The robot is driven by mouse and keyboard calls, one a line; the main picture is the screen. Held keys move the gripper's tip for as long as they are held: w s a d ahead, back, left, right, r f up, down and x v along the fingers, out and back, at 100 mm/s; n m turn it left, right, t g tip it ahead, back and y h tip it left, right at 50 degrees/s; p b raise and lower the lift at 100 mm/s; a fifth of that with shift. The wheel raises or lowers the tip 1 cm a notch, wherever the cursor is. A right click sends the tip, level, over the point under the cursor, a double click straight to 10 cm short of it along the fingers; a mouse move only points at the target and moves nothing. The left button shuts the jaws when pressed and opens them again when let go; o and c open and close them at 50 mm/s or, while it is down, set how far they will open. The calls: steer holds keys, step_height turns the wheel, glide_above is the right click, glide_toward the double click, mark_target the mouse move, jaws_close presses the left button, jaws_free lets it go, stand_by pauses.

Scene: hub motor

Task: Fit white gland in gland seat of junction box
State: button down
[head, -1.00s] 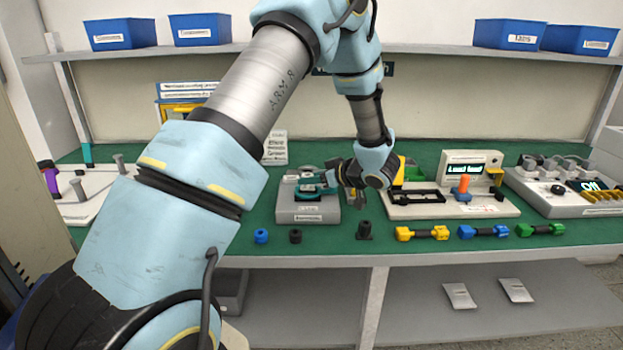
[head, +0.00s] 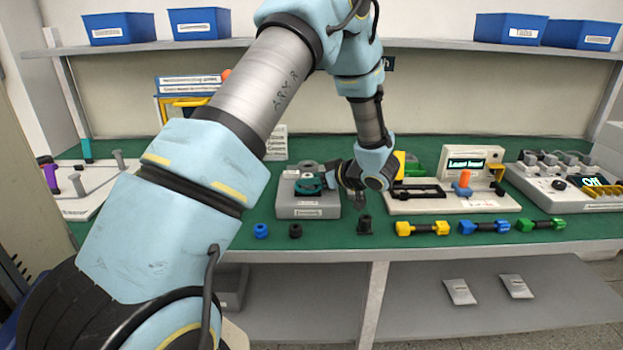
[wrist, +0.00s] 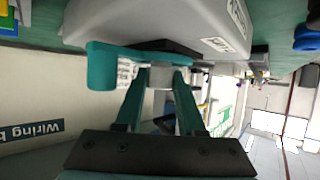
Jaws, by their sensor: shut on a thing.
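A teal box (head: 308,184), which looks like the junction box, sits on a grey fixture (head: 308,211). It also shows in the wrist view with a white label (wrist: 104,65). My gripper (wrist: 158,80) has its two teal fingers shut on a small pale piece (wrist: 160,77), which looks like the white gland, greyish in shade. The piece is right beside the teal box's end; I cannot tell whether it is in the seat or only against it. The gland seat is hidden.
Blue (head: 261,230) and black (head: 295,230) rings and a dark stepped part (head: 365,224) stand near the bench's front edge. Yellow (head: 422,229), blue (head: 484,228) and green (head: 540,224) ended connectors lie to the right. A beige test station (head: 455,207) is close right of my wrist.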

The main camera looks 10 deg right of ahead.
steer(key=shift+c, duration=2.2)
jaws_free()
steer(key=shift+s, duration=0.1)
steer(key=b+v, duration=0.2)
steer(key=v, duration=0.8)
steer(key=shift+s+d+r, duration=0.15)
steer(key=shift+s, duration=0.1)
steer(key=w+a+r+m+h, duration=0.4)
steer(key=w+a+m+h, duration=0.1)
steer(key=w+a+h, duration=0.25)
steer(key=s+a+f+m+g, duration=0.3)
steer(key=s+a+g, duration=0.6)
steer(key=s+a, duration=1)
steer(key=shift+s+a+f+p, duration=0.3)
steer(key=shift+s+a+p, duration=0.05)
steer(key=shift+s, duration=0.45)
